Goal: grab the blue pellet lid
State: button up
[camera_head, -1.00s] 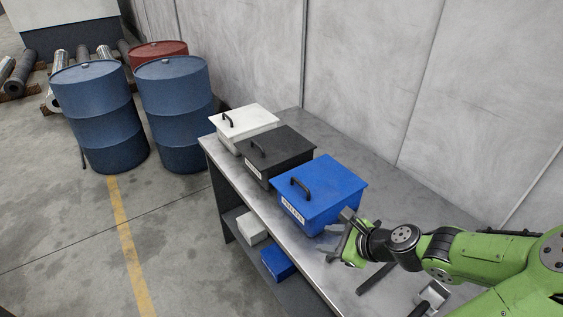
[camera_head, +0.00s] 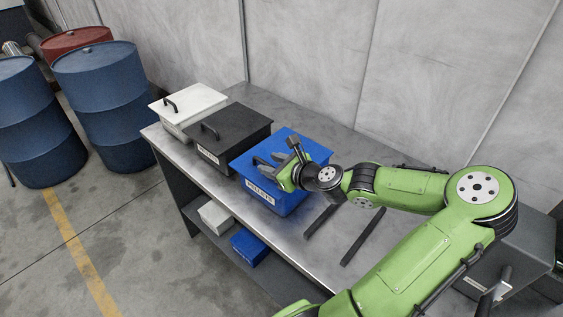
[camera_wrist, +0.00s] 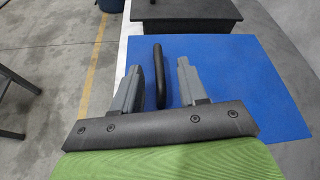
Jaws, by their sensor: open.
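The blue pellet lid (camera_head: 304,149) tops a blue box labelled "PELLETS" (camera_head: 262,191) on the metal bench. In the wrist view the blue lid (camera_wrist: 235,85) fills the middle and right, with its black bar handle (camera_wrist: 160,75) standing up from it. My gripper (camera_head: 276,152) is over the lid. In the wrist view my gripper (camera_wrist: 160,80) is open, with one finger on each side of the handle. A gap shows between the handle and each finger, smaller on the left.
A black lidded box (camera_head: 229,136) and a white lidded box (camera_head: 187,106) stand on the bench (camera_head: 300,232) left of the blue one. Two dark bars lie on its right part. Small white and blue boxes (camera_head: 249,247) sit on the lower shelf. Blue barrels (camera_head: 105,100) stand beyond.

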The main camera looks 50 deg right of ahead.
aim_at(263, 161)
jog(key=b+x, duration=0.1)
jog(key=x, duration=0.3)
jog(key=shift+f, duration=0.25)
jog(key=shift+r, duration=0.1)
grip_shut()
